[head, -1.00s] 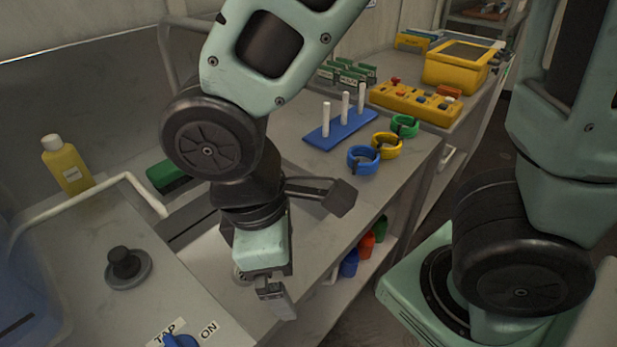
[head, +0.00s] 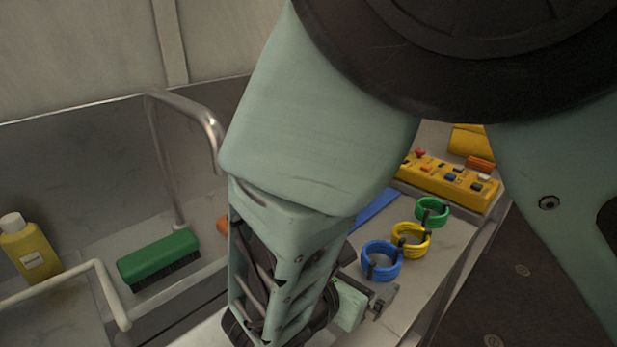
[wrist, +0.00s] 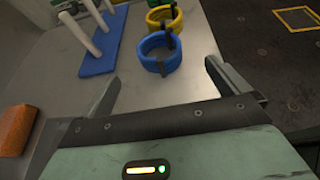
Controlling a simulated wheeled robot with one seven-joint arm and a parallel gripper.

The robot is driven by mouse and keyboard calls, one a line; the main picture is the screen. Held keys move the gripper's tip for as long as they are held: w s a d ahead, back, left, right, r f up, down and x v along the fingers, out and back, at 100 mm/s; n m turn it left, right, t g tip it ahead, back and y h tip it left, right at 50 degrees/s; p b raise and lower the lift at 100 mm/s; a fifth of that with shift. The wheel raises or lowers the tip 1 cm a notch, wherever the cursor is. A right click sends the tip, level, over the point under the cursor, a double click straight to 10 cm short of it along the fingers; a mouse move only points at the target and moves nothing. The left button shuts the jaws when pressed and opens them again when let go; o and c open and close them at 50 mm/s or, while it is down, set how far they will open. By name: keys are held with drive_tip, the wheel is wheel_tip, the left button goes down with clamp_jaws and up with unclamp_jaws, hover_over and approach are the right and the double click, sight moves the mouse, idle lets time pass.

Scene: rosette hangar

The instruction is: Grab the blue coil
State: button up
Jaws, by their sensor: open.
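The blue coil (head: 381,260) lies on the metal bench, with a dark tie around it. It also shows in the wrist view (wrist: 159,52), ahead of the fingers and centred slightly left of the gap's middle. My gripper (wrist: 165,80) is open and empty, its two fingers spread wide. In the head view my gripper (head: 378,302) is just below the coil in the picture, partly hidden by my forearm. The coil stands apart from the fingers.
A yellow coil (head: 411,239) and a green coil (head: 432,211) line up behind the blue one. A blue peg board (wrist: 103,42) with white pegs is beside them. An orange object (wrist: 17,130) lies at left. The bench edge drops to floor on the right.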

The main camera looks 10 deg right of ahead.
sight(388, 254)
drive_tip(key=p+x, duration=0.1)
drive_tip(key=x, duration=0.9)
drive_tip(key=shift+w+d+f, duration=0.15)
drive_tip(key=shift+w+f, duration=0.05)
drive_tip(key=c, duration=1)
